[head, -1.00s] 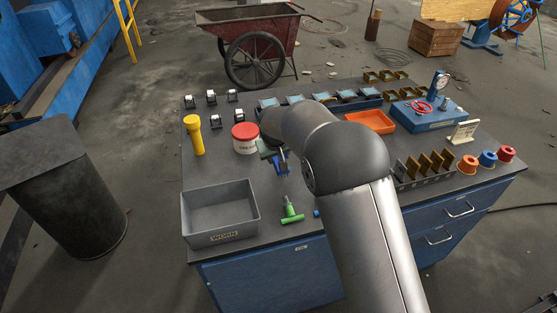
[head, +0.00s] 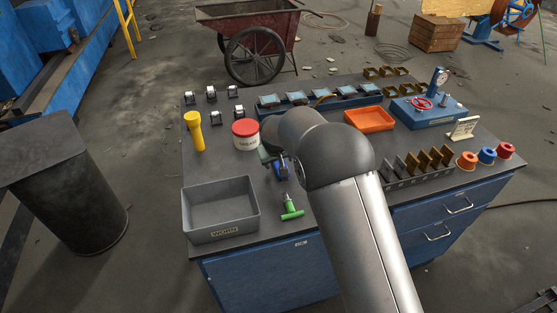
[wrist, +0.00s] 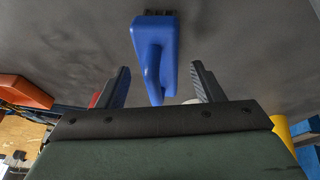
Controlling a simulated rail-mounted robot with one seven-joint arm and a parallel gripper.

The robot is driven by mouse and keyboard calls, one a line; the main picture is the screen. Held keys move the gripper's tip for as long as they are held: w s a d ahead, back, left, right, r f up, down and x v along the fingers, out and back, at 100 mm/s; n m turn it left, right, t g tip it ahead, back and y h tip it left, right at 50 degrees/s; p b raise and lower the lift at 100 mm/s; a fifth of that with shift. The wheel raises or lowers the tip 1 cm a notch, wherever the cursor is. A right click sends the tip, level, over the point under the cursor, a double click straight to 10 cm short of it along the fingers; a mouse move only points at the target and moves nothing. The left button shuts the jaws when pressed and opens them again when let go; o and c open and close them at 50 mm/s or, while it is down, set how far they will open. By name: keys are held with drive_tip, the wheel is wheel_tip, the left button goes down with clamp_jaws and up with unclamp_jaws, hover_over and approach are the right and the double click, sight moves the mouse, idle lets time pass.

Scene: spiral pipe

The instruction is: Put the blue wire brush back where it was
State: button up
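The blue wire brush (wrist: 156,50) shows in the wrist view, handle toward me, with dark bristles at its far end. It lies between the lines of my gripper's two fingers (wrist: 160,80), which are spread with gaps on both sides. I cannot tell whether the brush touches the bench. In the head view a small part of the blue brush (head: 284,172) shows beside my gripper (head: 273,162), low over the bench top, right of the grey WORN bin (head: 221,235). My arm hides most of the gripper there.
A green-handled tool (head: 291,211) lies near the bench's front edge. A red-lidded tub (head: 246,135) and a yellow flashlight (head: 194,130) stand behind left. An orange tray (head: 370,119), slotted rack (head: 428,165) and blue gauge device (head: 428,112) are on the right.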

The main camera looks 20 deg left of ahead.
drive_tip(key=shift+r, duration=0.3)
drive_tip(key=b+v, duration=0.2)
drive_tip(key=v, duration=0.9)
drive_tip(key=shift+s+r, duration=0.15)
drive_tip(key=shift+r, duration=0.15)
drive_tip(key=shift+d, duration=0.2)
